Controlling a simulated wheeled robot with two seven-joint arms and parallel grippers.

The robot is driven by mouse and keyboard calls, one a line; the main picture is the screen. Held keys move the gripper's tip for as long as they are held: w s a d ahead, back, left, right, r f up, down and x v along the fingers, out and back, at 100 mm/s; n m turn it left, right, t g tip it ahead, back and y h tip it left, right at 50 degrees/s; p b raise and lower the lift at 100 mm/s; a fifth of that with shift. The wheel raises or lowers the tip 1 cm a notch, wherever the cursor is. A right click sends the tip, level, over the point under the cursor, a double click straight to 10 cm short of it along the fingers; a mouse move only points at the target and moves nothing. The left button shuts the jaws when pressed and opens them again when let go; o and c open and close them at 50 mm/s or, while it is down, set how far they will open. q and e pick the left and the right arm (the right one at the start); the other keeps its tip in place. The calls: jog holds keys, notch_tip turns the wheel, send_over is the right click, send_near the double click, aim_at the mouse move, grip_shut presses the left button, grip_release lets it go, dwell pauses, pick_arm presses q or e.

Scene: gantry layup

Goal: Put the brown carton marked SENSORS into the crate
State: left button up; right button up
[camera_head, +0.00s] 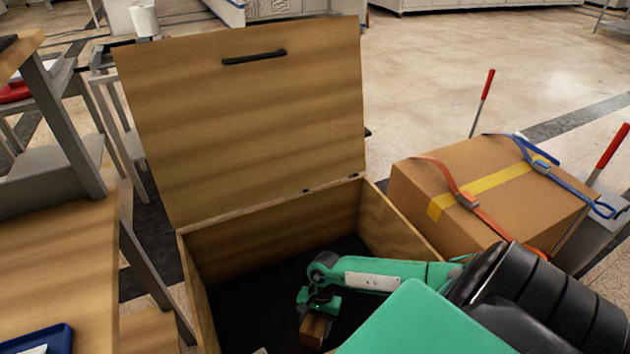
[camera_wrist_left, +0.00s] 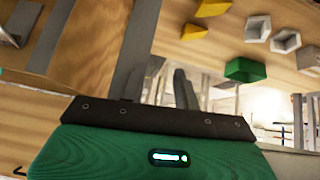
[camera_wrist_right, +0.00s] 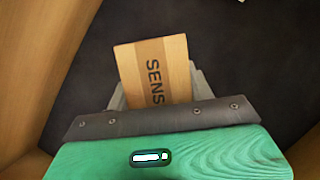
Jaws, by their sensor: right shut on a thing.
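The brown carton marked SENSORS (camera_wrist_right: 157,70) is held in my right gripper (camera_wrist_right: 160,92), with the letters "SENS" showing above the gripper's edge. In the head view the carton (camera_head: 313,330) hangs below my right gripper (camera_head: 318,305), inside the outline of the open wooden crate (camera_head: 280,223). I cannot tell whether the carton touches the crate's dark floor. My left gripper (camera_wrist_left: 160,90) shows only in its own wrist view, with grey fingers against a cluttered background and no object seen between them.
The crate's lid (camera_head: 245,110) stands open at the back. A strapped cardboard box (camera_head: 480,190) stands just right of the crate. A wooden table (camera_head: 60,255) is at the left, with a blue tray (camera_head: 45,340).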

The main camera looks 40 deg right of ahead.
pick_arm(q)
jog(key=shift+d, duration=0.1)
pick_arm(e)
jog(key=o, duration=1.2)
jog(key=shift+r+p, duration=0.25)
jog(key=shift+p, duration=0.05)
jog(key=shift+r, duration=0.2)
jog(key=shift+d+p, duration=0.1)
jog(key=shift+p, duration=0.3)
pick_arm(q)
jog(key=s+a+g, duration=0.1)
jog(key=s+a+r+g+y+p, duration=0.1)
jog(key=a+g, duration=0.1)
jog(key=shift+s+a+n, duration=0.2)
jog(key=shift+a+n, duration=0.05)
jog(key=shift+n, duration=0.05)
pick_arm(e)
jog(key=v, duration=1.2)
jog(key=shift+w, duration=0.15)
jog(key=shift+r, duration=0.1)
